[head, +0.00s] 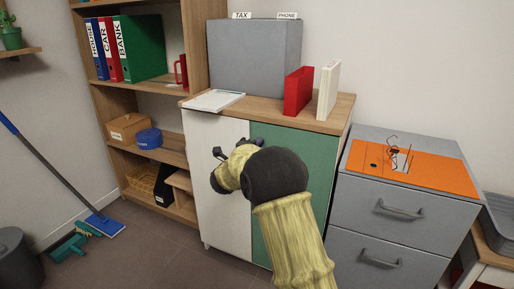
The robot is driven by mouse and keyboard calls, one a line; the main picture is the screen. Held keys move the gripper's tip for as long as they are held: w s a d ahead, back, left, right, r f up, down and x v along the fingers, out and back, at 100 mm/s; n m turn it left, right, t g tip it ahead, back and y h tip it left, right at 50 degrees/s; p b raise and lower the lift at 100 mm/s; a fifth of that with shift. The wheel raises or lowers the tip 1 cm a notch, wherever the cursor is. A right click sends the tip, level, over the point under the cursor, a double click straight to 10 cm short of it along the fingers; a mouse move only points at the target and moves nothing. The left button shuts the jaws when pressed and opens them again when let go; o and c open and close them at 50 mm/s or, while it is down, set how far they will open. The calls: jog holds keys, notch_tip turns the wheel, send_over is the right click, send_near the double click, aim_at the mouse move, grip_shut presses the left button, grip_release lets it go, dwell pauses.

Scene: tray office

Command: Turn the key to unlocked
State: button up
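I cannot make out the key or its lock in the head view. My own arm covers part of the cabinet front, where a key could be hidden. The low cabinet has a white left door (212,215) and a green right door (290,140), and both look shut. My gripper (219,155) is in front of the white door, near the seam with the green one. It is small and partly hidden by my wrist, so I cannot tell whether it is open or holds anything.
A grey box (250,60), a white tray-like item (213,100), a red book (298,92) and a white one (328,90) are on the cabinet top. A grey drawer unit (390,215) stands right. Left are a shelf (150,85) and a blue mop (105,224).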

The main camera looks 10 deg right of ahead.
jog(key=shift+o, duration=0.4)
jog(key=p+v, duration=0.3)
jog(key=v, duration=1.4)
jog(key=shift+s+a+p, duration=0.15)
jog(key=shift+p, duration=0.2)
jog(key=shift+r, duration=0.1)
